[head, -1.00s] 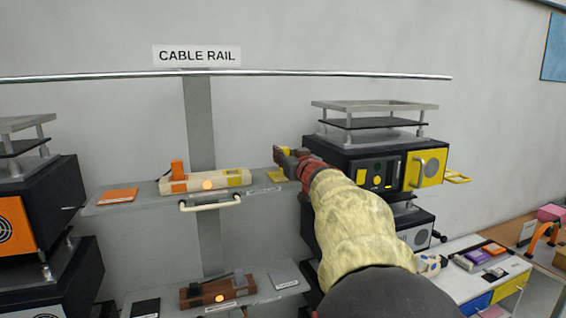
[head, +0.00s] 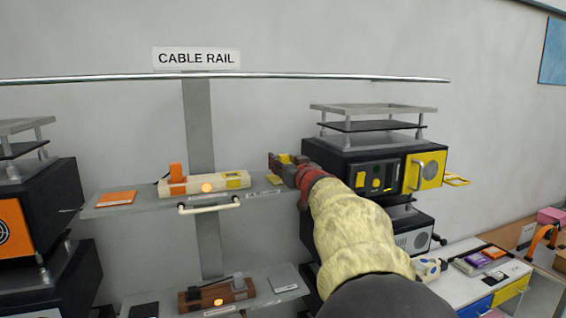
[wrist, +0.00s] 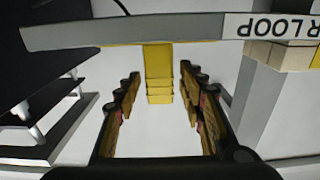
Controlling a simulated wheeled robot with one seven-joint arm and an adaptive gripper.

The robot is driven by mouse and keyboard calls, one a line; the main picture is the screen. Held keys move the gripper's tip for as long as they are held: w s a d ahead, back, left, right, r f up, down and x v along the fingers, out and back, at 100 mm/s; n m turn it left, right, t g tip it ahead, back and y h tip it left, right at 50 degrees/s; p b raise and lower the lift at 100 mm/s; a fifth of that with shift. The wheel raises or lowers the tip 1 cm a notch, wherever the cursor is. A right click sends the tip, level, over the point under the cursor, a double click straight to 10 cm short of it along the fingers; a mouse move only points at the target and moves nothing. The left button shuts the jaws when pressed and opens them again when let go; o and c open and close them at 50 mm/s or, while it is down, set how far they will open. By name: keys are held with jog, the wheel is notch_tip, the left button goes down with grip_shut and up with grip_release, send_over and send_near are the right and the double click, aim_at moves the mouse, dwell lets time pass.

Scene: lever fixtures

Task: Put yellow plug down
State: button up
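The yellow plug (wrist: 158,75) shows in the wrist view between my gripper's fingers, with clear gaps on both sides. It meets a yellow pad (wrist: 116,46) at the shelf edge and seems to stand on it, though the contact is not clear. In the head view the yellow pad (head: 276,180) lies at the right end of the upper shelf, and a yellow patch, probably the plug (head: 285,158), shows at the fingers. My gripper (head: 278,162) is open around the plug; it also shows in the wrist view (wrist: 158,98).
The upper shelf (head: 145,205) carries a cream block (head: 207,186) with orange and yellow parts, and an orange pad (head: 116,198). A black unit (head: 345,165) with a yellow door stands close right of my gripper. The cable rail (head: 250,76) runs along the wall above.

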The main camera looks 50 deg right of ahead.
jog(key=shift+r, duration=0.15)
jog(key=shift+s+a, duration=0.15)
jog(key=shift+s, duration=0.1)
jog(key=v, duration=1.1)
jog(key=shift+s, duration=0.25)
